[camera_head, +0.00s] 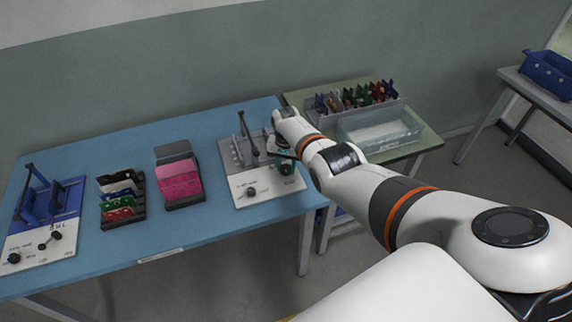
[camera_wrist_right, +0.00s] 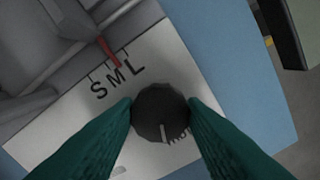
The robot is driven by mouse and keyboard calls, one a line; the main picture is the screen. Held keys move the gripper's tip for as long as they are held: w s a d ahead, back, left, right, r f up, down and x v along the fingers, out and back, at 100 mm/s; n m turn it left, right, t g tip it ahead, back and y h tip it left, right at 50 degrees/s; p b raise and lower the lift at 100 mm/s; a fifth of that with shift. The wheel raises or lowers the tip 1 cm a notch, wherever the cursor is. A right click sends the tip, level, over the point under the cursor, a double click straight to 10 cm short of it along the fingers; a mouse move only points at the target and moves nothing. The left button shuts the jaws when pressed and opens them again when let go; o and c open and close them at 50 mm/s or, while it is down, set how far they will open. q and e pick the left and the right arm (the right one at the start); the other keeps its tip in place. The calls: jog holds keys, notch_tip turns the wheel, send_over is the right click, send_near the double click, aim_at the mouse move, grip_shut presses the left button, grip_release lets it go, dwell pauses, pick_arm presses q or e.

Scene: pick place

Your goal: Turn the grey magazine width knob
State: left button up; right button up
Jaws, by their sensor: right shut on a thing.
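The grey magazine (camera_head: 240,153) stands at the right end of the blue table, with a white front panel. Its dark round width knob (camera_wrist_right: 158,108) sits between the two green fingers of my right gripper (camera_wrist_right: 160,118), which is shut on it from both sides. A white line marks the knob's face. My left gripper is not in view.
A second dark knob (camera_head: 251,191) is on the same panel. A blue magazine (camera_head: 52,205), a rack of coloured boards (camera_head: 122,197) and a pink-filled holder (camera_head: 180,182) stand to the left. A clear bin (camera_head: 380,130) is on the green table at right.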

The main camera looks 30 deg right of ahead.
aim_at(286, 167)
jog(key=m, duration=0.7)
jog(key=shift+w+r, duration=0.1)
jog(key=m, duration=0.6)
jog(key=shift+d, duration=0.1)
jog(key=shift+m, duration=0.4)
jog(key=o, duration=1)
notch_tip(286, 167, up, 6)
jog(key=p, duration=0.4)
jog(key=shift+r, duration=3)
